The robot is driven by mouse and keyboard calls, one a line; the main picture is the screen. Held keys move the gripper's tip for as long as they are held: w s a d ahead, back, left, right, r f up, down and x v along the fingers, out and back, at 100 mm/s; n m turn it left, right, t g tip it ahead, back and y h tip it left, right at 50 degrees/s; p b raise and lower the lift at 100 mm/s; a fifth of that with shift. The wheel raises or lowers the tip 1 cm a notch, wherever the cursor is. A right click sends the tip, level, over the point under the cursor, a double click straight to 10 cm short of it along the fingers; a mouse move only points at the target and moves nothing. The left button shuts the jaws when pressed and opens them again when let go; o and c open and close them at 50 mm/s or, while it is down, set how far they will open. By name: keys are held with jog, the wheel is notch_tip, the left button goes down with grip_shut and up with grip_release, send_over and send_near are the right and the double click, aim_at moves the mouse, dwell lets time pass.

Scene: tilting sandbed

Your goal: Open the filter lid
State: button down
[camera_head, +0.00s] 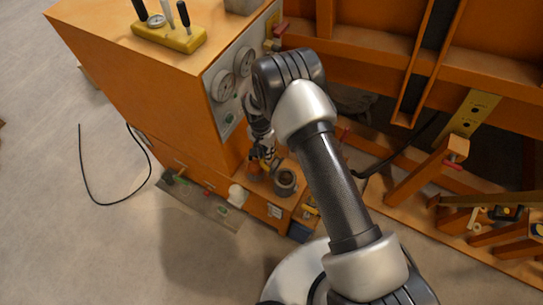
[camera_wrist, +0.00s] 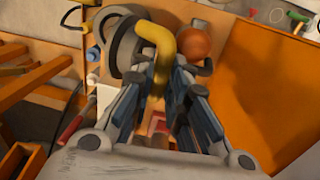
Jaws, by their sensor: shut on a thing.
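The filter appears to be a grey round housing (camera_head: 285,181) on the orange ledge at the foot of the cabinet. In the wrist view the grey housing (camera_wrist: 122,36) is at upper left, with a dark ring on its side; I cannot tell which part is the lid. A bent yellow handle (camera_wrist: 156,38) runs beside it and down between my fingers. My gripper (camera_wrist: 163,78) is shut on this yellow handle. In the head view my gripper (camera_head: 263,160) is just left of the housing, small and partly hidden by my wrist.
An orange ball-like knob (camera_wrist: 194,43) is close to the right finger. The orange cabinet (camera_head: 150,100) with gauges (camera_head: 222,85) stands close left of my arm. A white container (camera_head: 237,195) is near the ledge.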

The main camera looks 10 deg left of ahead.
jog(key=w+a+b, duration=0.1)
jog(key=a+b, duration=0.1)
jog(key=w+a+f+b, duration=0.1)
jog(key=b, duration=0.1)
jog(key=shift+w+a+f+b, duration=0.2)
jog(key=shift+w+a+b, duration=0.1)
jog(key=shift+a, duration=0.05)
dwell(0.3)
jog(key=c, duration=1.6)
grip_release()
jog(key=shift+a, duration=0.1)
jog(key=shift+o, duration=0.2)
jog(key=shift+r, duration=0.15)
notch_tip(320, 180, up, 7)
jog(key=shift+s+a, duration=0.3)
jog(key=shift+s, duration=0.1)
